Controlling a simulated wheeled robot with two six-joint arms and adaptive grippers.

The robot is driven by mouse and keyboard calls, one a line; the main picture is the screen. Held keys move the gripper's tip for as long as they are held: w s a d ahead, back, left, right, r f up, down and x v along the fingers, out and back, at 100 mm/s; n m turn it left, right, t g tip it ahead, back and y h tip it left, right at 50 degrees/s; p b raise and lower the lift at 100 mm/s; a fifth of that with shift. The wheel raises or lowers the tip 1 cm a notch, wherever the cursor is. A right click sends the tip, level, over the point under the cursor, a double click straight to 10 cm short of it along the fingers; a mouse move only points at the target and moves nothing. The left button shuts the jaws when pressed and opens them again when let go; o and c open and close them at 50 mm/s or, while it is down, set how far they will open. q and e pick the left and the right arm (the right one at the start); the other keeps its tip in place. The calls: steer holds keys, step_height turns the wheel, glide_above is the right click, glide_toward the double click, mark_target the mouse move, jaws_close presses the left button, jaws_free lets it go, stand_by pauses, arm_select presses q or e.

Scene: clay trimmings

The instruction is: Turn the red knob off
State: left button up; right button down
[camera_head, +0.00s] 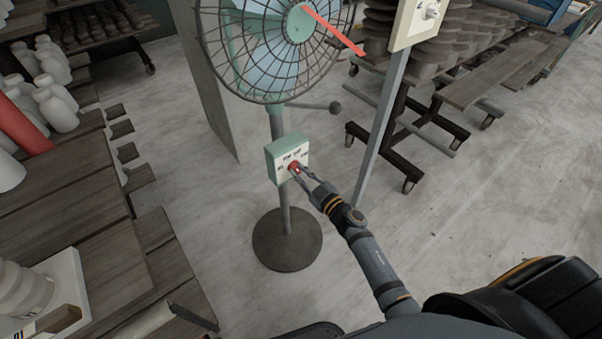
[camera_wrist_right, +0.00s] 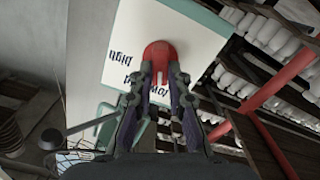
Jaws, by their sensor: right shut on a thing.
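The red knob (camera_head: 294,167) sits on the front of a green and white control box (camera_head: 276,161) on the pole of a standing fan (camera_head: 270,40). My right gripper (camera_head: 299,172) reaches it from the lower right and is shut on the knob. In the right wrist view, the red knob (camera_wrist_right: 158,56) shows between the fingertips of the gripper (camera_wrist_right: 160,78), against the white box face (camera_wrist_right: 195,40) with printed labels. The labels appear upside down there and are partly hidden by the fingers. My left gripper is in neither view.
The fan's round base (camera_head: 287,239) stands on the bare floor. A wooden table (camera_head: 75,190) with white bottles (camera_head: 55,105) is at left. A grey post (camera_head: 380,125) bearing a panel and wheeled racks (camera_head: 425,115) stand at right. Open floor lies between.

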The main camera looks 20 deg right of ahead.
steer(key=shift+n, duration=0.7)
steer(key=shift+a+n, duration=0.1)
steer(key=shift+n, duration=1.1)
steer(key=n, duration=0.3)
steer(key=shift+s+f, duration=0.1)
steer(key=shift+f, duration=0.05)
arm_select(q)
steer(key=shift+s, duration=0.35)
arm_select(e)
steer(key=shift+n, duration=0.9)
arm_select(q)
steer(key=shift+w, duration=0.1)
arm_select(e)
steer(key=shift+f, duration=0.1)
steer(key=c, duration=1.3)
jaws_free()
